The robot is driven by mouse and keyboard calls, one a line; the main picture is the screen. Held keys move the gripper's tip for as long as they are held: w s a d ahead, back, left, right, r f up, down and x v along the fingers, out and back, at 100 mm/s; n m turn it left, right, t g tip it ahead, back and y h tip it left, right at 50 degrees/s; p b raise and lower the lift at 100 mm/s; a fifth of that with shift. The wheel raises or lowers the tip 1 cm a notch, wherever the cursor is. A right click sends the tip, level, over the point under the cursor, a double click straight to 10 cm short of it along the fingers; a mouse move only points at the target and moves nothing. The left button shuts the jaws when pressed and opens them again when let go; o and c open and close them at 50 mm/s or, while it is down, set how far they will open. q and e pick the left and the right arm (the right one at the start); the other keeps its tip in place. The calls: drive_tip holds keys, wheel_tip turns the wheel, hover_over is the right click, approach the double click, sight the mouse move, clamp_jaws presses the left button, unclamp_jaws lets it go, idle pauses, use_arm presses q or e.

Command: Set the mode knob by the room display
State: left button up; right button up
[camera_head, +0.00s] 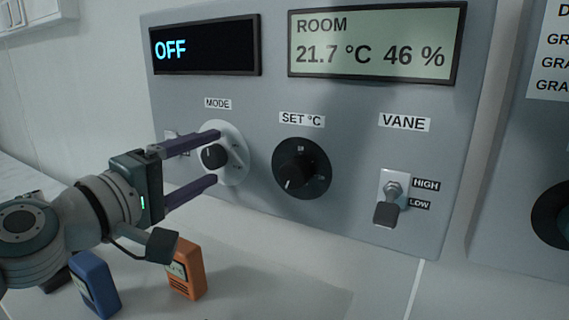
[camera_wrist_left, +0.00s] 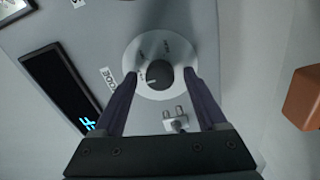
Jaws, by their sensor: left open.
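The black mode knob (camera_head: 214,157) sits on a pale round plate (camera_head: 236,155) under the MODE label (camera_head: 217,104). The room display (camera_head: 373,43) reads 21.7 °C and 46 %. The black display beside it (camera_head: 205,46) reads OFF. My left gripper (camera_head: 217,157) is open, with its two dark fingers above and below the knob in the head view. In the left wrist view the knob (camera_wrist_left: 160,75) shows between the fingertips (camera_wrist_left: 158,78), with a gap on both sides. Lettering on the plate is too small to read. My right gripper is not in view.
To the right are the SET °C dial (camera_head: 301,168) and the VANE toggle (camera_head: 387,214), by the HIGH and LOW labels. A blue device (camera_head: 95,284) and an orange device (camera_head: 185,270) stand below my left gripper. Another panel (camera_head: 515,175) is at far right.

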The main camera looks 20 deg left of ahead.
use_arm(q)
drive_tip(key=s+b, duration=0.2)
drive_tip(key=s, duration=0.7)
drive_tip(key=shift+s+a, duration=0.15)
drive_tip(key=shift+a, duration=0.2)
